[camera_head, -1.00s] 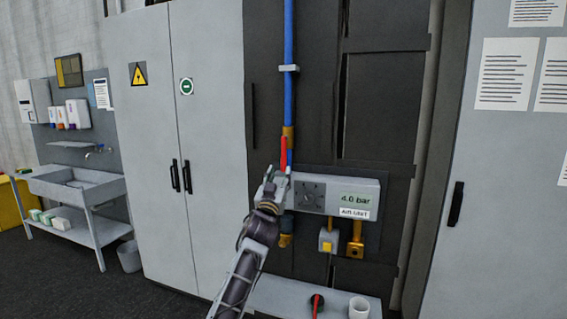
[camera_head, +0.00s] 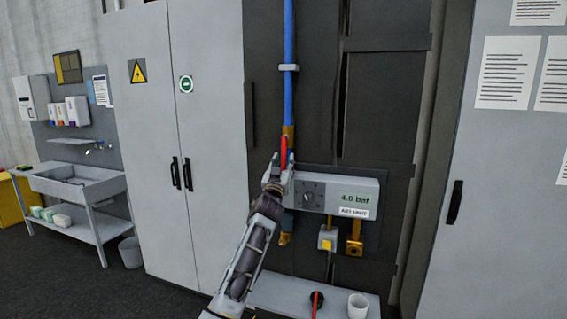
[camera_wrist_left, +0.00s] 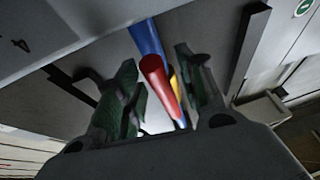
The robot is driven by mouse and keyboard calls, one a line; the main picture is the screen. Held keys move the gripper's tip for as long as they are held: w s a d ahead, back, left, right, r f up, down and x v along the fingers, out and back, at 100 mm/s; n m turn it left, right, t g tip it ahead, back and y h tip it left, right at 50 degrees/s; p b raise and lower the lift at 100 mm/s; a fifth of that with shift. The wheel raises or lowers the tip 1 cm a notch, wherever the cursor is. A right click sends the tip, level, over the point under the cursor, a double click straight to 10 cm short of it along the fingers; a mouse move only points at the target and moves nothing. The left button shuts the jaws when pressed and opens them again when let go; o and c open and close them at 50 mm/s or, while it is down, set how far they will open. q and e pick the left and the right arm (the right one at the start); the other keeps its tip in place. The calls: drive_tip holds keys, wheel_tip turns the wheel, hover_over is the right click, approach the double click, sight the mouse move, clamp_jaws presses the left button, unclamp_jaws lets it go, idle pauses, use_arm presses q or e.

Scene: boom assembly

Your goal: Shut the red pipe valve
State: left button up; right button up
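The red valve handle (camera_head: 284,148) stands upright along the blue pipe (camera_head: 289,45), at the brass fitting above the air unit. My left gripper (camera_head: 280,160) is at the handle's lower part in the head view. In the left wrist view the red handle (camera_wrist_left: 158,85) points in between the two open fingers (camera_wrist_left: 160,105), with gaps on both sides. The blue pipe runs behind it. The left gripper partly hides the valve body in the head view. My right gripper is not in view.
The grey air unit (camera_head: 350,193) reading 4.0 bar sits right beside my left gripper. Below it are a yellow-grey box (camera_head: 327,240) and a brass fitting (camera_head: 354,240). A shelf holds a white cup (camera_head: 358,306) and a red-and-black item (camera_head: 316,301). Grey cabinet doors (camera_head: 185,100) stand left.

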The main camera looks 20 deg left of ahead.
use_arm(q)
drive_tip(key=shift+w, duration=0.1)
drive_tip(key=shift+c, duration=0.5)
clamp_jaws()
